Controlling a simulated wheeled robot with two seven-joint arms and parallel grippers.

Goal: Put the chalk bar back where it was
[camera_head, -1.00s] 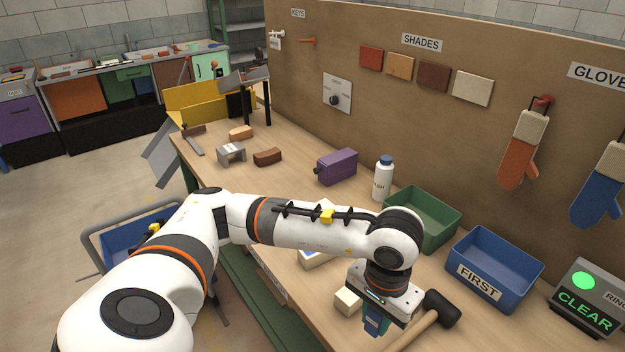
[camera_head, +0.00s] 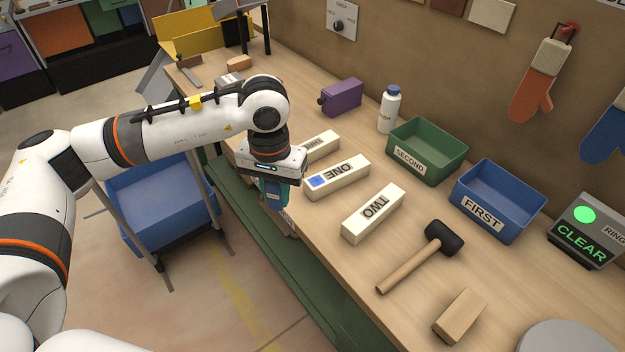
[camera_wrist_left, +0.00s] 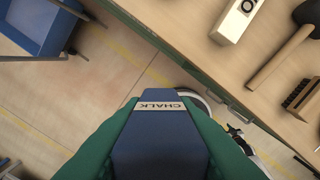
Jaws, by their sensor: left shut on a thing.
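My left gripper (camera_head: 272,196) has green fingers and is shut on the chalk bar, pointing down beside the front edge of the bench. In the left wrist view the chalk bar (camera_wrist_left: 160,140) is a dark blue block with a CHALK label, held between the green fingers (camera_wrist_left: 160,150). Floor shows beneath it. Three cream bars lie on the bench: THREE (camera_head: 322,147), partly hidden by my wrist, ONE (camera_head: 345,180) with a blue square on its top, and TWO (camera_head: 373,212). My right gripper is not in view.
A green SECOND bin (camera_head: 428,150) and a blue FIRST bin (camera_head: 498,200) stand at the back. A blue cart bin (camera_head: 160,205) stands on the floor at left. A CLEAR sign (camera_head: 585,235) is lit green.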

